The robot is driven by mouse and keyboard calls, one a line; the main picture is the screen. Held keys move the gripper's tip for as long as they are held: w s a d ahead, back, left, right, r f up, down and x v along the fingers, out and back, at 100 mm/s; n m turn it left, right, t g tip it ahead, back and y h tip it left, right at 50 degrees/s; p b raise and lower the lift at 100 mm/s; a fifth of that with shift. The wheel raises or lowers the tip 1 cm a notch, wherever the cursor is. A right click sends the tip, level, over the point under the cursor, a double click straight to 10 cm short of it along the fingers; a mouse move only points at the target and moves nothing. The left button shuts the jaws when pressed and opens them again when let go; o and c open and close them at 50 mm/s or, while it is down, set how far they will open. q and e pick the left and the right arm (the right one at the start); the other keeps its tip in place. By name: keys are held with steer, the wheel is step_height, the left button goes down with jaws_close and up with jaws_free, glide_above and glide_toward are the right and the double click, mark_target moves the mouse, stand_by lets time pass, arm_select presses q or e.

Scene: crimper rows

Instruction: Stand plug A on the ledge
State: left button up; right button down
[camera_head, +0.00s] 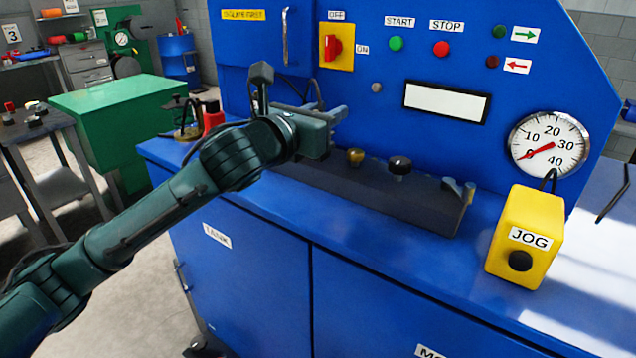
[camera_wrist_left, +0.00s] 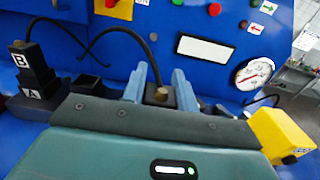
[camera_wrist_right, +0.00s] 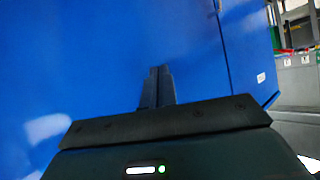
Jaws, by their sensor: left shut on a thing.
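My left gripper (camera_head: 332,130) is over the left part of a dark ledge-like rail (camera_head: 425,208) on the blue counter. In the left wrist view its fingers (camera_wrist_left: 158,74) stand apart around a brass-topped piece (camera_wrist_left: 160,95) with a black cable running up from it. I take this piece as plug A; its lower body and any letter are hidden by the gripper. A black block marked B (camera_wrist_left: 22,57) stands upright over a dark base marked A (camera_wrist_left: 33,94), with an empty-looking black socket (camera_wrist_left: 88,84) beside it. My right gripper (camera_wrist_right: 157,86) is shut and empty.
A brass knob (camera_head: 355,156) and a black knob (camera_head: 400,165) show at the rail. The yellow JOG box (camera_head: 524,237) stands to the right, below the gauge (camera_head: 548,146). The blue panel rises close behind. The right wrist view faces a plain blue surface (camera_wrist_right: 100,60).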

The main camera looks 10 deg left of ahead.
arm_select(q)
steer(key=shift+s+f, duration=0.1)
steer(key=shift+f, duration=0.05)
step_height(320, 180, down, 10)
steer(key=shift+r+b, duration=0.1)
steer(key=shift+b, duration=0.35)
arm_select(e)
steer(key=shift+a, duration=0.1)
arm_select(q)
steer(key=o, duration=1)
steer(key=shift+f, duration=0.25)
steer(key=shift+r, duration=0.1)
